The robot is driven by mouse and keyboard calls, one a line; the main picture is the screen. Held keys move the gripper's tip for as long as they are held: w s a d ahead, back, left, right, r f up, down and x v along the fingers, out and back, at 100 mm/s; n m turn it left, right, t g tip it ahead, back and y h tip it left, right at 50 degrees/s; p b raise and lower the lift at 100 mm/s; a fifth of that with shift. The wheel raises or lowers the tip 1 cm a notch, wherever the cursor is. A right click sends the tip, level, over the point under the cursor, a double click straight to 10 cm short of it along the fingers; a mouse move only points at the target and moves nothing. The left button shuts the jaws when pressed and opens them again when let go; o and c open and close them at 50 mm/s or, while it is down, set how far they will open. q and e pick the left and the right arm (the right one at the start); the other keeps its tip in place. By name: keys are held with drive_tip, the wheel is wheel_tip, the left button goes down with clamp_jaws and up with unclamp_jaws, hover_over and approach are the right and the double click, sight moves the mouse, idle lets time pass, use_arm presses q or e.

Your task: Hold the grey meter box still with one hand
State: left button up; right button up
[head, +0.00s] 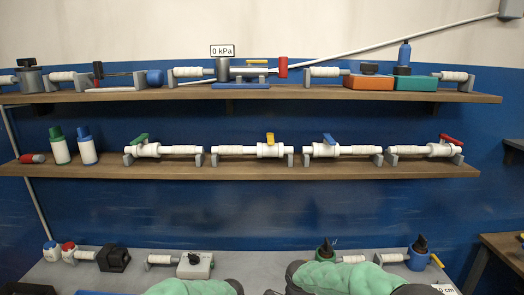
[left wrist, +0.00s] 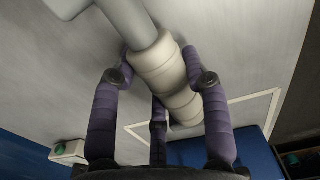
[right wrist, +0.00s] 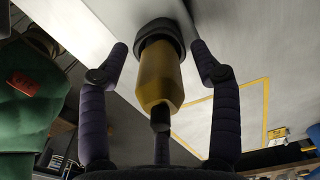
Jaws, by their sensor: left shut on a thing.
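A light grey box with a black knob (head: 195,265) stands on the grey bench in the head view, with a white ribbed grip (head: 161,260) on its left; it looks like the meter box. My left gripper (left wrist: 160,82) is shut on a white ribbed grip (left wrist: 162,68) joined to a grey bar. Whether this grip belongs to the grey box I cannot tell. My right gripper (right wrist: 160,62) has its fingers spread on both sides of a yellow handle (right wrist: 159,75) with a black collar, with gaps showing. Neither gripper shows in the head view.
The grey bench (head: 125,275) also holds a black box (head: 114,258), small bottles and a blue pot (head: 420,258). Two wooden shelves above carry white pipe pieces with coloured valves. A yellow outline (right wrist: 266,105) marks the surface in the right wrist view.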

wheel_tip(320, 180, up, 12)
idle(0.8)
use_arm(q)
drive_tip(key=o, duration=1.5)
drive_tip(key=shift+r, duration=0.15)
wheel_tip(320, 180, up, 12)
drive_tip(key=shift+f, duration=0.15)
